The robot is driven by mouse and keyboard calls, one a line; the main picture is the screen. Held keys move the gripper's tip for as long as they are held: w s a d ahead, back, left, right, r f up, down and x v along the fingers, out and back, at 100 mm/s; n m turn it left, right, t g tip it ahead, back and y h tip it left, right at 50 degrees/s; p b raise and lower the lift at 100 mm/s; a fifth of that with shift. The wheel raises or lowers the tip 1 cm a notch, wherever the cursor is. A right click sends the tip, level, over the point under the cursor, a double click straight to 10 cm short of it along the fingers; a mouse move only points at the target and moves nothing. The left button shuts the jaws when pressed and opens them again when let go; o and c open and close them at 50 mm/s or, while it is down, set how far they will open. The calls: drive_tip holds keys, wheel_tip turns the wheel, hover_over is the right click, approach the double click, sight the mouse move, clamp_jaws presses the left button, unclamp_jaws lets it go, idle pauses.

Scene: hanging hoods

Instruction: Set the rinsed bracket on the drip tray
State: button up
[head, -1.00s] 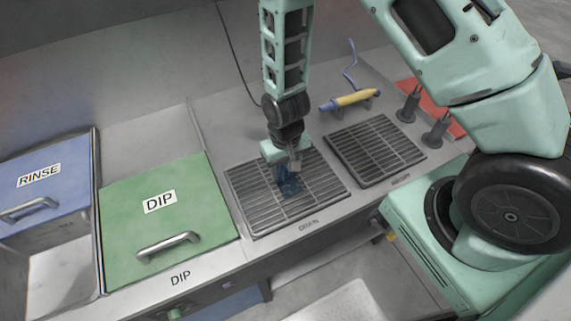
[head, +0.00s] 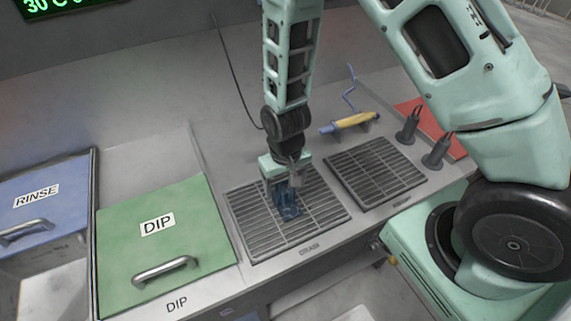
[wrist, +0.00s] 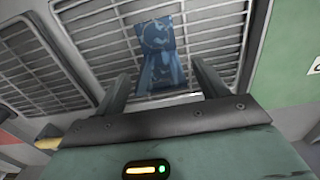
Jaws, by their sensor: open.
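The blue bracket (head: 290,203) rests on the slatted drip tray (head: 250,222) marked DRAIN. It also shows in the wrist view (wrist: 157,45), against the slats. My gripper (head: 284,184) is directly above the bracket, pointing down. Its fingers (wrist: 162,84) are open, one on each side of the bracket's near end in the wrist view, with visible gaps. The jaws partly hide the bracket's top in the head view.
A second slatted grate (head: 370,172) lies to the right. A green DIP lid (head: 165,235) and a blue RINSE lid (head: 45,205) are at left. A yellow-handled tool (head: 350,122), dark upright fittings (head: 438,150) and a red panel (head: 458,145) stand behind and right.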

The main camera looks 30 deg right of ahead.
wheel_tip(320, 180, up, 9)
drive_tip(key=shift+r+b, duration=0.1)
drive_tip(key=shift+b, duration=0.7)
drive_tip(key=s+a+r+n, duration=0.3)
drive_tip(key=s+r, duration=0.3)
drive_tip(key=s, duration=0.2)
drive_tip(key=s+a+r+n, duration=0.3)
drive_tip(key=s+r, duration=0.3)
drive_tip(key=s, duration=0.3)
drive_tip(key=shift+a+r+n+y, duration=0.25)
drive_tip(key=shift+n+y, duration=0.05)
drive_tip(key=shift+n, duration=0.6)
drive_tip(key=shift+s, duration=0.1)
